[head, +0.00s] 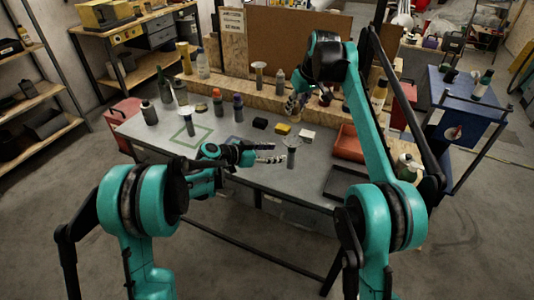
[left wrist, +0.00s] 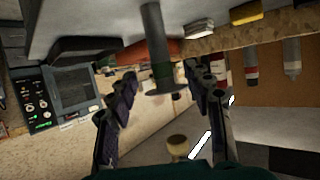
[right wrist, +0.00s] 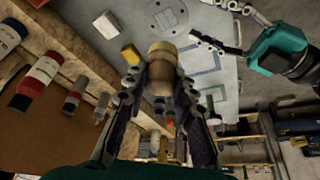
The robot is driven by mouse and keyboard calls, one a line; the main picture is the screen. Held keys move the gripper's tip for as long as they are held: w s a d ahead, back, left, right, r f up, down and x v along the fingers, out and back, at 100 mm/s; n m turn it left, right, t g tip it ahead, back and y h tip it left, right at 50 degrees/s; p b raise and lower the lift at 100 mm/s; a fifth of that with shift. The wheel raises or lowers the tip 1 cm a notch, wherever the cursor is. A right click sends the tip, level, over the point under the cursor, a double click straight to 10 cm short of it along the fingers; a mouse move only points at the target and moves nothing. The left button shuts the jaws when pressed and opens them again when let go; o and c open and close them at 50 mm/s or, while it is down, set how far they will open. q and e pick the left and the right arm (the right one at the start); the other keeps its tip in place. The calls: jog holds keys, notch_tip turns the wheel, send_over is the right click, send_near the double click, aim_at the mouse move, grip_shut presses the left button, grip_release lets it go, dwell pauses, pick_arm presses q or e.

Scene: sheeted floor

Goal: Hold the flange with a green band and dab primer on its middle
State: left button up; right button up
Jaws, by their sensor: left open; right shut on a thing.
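A grey flange (head: 292,158) with a wide round collar stands upright on the grey table. My right gripper (head: 299,104) is above the table's back part. It is shut on a tan cylinder with a pale end (right wrist: 161,68), perhaps the primer dauber. Another flange (head: 186,120) stands near the green square outline (head: 192,136).
A red bin (head: 349,143) and dark tray (head: 342,184) are at the right. Bottles (head: 238,107) stand behind, below a wooden ledge (head: 268,97). The table's front left is clear.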

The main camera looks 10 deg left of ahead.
aim_at(292, 152)
pick_arm(q)
jog(key=x, duration=0.9)
grip_shut()
